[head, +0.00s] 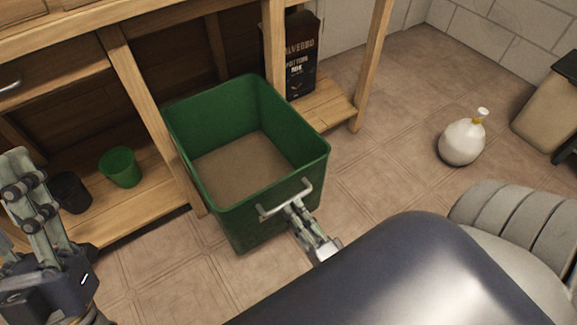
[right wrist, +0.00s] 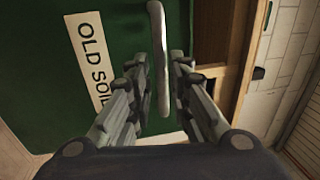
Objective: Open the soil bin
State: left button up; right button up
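The soil bin (head: 180,137) is a deep green box standing out in front of the wooden bench, with its top uncovered and brown soil (head: 240,170) in it. Its pale bar handle (head: 287,201) is on the front face; it also shows in the right wrist view (right wrist: 160,60), beside an "OLD SOIL" label (right wrist: 93,62). My right gripper (head: 294,207) is at the handle. In the right wrist view its fingers (right wrist: 160,62) stand either side of the bar, with narrow green gaps showing. My left gripper (head: 22,165) is at the left edge, away from the bin; its opening is unclear.
A green pot (head: 120,167) and a black pot (head: 70,192) sit on the bench's low shelf. A dark potting-mix bag (head: 291,55) stands behind the bin.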

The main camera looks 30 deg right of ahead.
jog(key=s+f, duration=0.1)
jog(key=s, duration=0.7)
jog(key=shift+f, duration=0.25)
jog(key=shift+d, duration=0.1)
